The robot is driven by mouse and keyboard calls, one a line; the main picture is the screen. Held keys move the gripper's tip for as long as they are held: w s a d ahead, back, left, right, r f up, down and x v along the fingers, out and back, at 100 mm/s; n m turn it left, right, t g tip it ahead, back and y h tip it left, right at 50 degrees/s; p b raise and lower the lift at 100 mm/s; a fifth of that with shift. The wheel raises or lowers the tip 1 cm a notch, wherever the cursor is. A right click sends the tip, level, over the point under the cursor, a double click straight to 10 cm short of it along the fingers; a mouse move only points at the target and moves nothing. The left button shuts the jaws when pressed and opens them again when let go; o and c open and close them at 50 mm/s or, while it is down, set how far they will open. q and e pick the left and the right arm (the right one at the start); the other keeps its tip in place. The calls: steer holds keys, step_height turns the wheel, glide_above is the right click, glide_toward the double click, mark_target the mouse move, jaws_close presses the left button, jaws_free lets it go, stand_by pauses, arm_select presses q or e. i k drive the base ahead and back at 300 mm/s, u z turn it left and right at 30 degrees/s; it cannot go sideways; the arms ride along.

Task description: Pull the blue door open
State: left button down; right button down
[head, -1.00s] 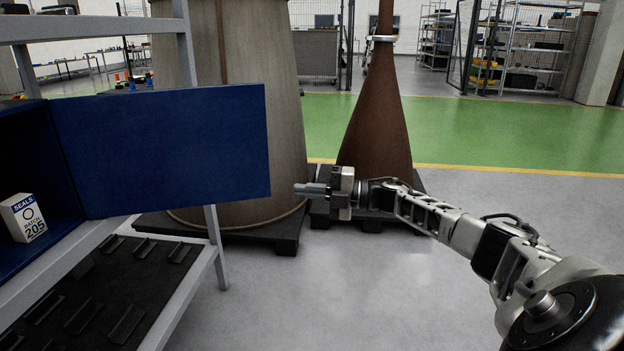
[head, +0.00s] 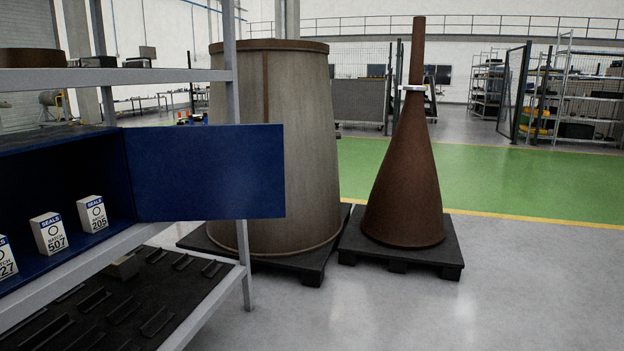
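The blue door (head: 208,172) stands wide open in the head view. It is hinged at the right side of the blue cabinet (head: 128,182) and sticks out to the right, past the shelf upright. Inside the cabinet stand white seal boxes, marked batch 205 (head: 92,214), batch 507 (head: 50,233) and, partly cut off at the left edge, one ending in 27 (head: 6,266). Neither of my grippers is in view, and nothing is seen touching the door.
The cabinet sits on a grey metal rack (head: 243,255) with a black slotted lower shelf (head: 120,310). Behind the door, a large beige cone (head: 300,150) and a brown cone (head: 404,200) stand on black pallets. The grey floor (head: 430,310) at front right is clear.

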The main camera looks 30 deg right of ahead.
mark_target(188, 173)
steer(key=u, duration=1.05)
steer(key=k, duration=0.2)
steer(key=z, duration=2.05)
steer(key=i, duration=1)
steer(key=u, duration=0.15)
